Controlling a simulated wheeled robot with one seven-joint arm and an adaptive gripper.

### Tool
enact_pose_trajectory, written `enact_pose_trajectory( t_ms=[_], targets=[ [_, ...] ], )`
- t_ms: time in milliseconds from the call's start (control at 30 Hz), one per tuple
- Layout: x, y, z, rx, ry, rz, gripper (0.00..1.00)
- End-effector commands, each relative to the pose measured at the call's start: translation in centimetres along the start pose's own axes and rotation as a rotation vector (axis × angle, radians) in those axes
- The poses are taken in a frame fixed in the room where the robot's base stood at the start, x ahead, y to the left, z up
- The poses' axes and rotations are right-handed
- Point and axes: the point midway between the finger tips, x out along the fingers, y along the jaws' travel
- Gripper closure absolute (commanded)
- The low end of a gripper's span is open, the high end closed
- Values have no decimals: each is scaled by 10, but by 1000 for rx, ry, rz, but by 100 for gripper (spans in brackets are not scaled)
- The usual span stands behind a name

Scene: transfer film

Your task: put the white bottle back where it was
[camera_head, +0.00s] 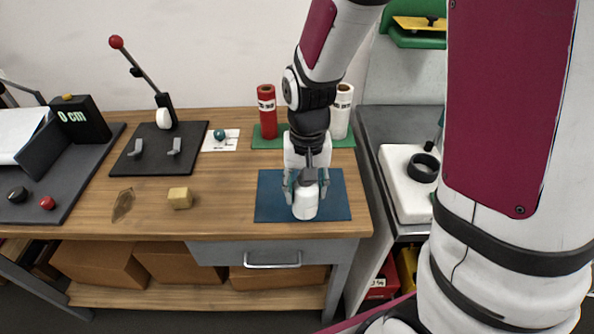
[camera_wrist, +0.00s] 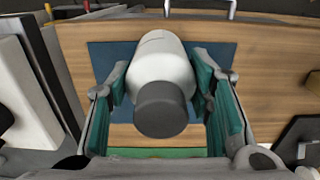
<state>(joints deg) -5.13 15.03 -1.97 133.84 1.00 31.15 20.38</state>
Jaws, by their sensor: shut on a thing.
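A white bottle (camera_head: 305,206) with a dark grey cap (camera_wrist: 161,104) is upright between the fingers of my gripper (camera_head: 306,184). My gripper is shut on it, with a green-padded finger on either side of the bottle in the wrist view (camera_wrist: 163,78). The bottle is over the blue mat (camera_head: 271,205) at the front right of the wooden table; I cannot tell whether its base touches the mat. A red cylinder (camera_head: 267,112) and a white cylinder (camera_head: 341,112) with dark print stand on a green mat (camera_head: 343,142) behind, partly hidden by my arm.
A yellowish block (camera_head: 180,198) and a brown leaf-shaped thing (camera_head: 123,204) lie left of the blue mat. A black board with a red-knobbed lever (camera_head: 140,66) and a white card with a teal ball (camera_head: 219,134) are farther back. A white tray (camera_head: 398,184) is right of the table.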

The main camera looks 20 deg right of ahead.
Motion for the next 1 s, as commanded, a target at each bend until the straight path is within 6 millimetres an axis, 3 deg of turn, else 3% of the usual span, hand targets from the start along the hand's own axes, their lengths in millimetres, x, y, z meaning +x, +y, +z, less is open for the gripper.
enact_pose_trajectory(
  t_ms=[100, 300, 433, 700, 1000],
  targets=[
    [3, -2, -29, 2, 1, 0, 93],
    [5, -3, -55, 0, 1, 0, 93],
    [10, -3, -58, -1, -2, 1, 93],
    [40, -3, -58, 0, -1, 1, 93],
    [41, -3, -59, 0, 1, 0, 93]
  ],
)
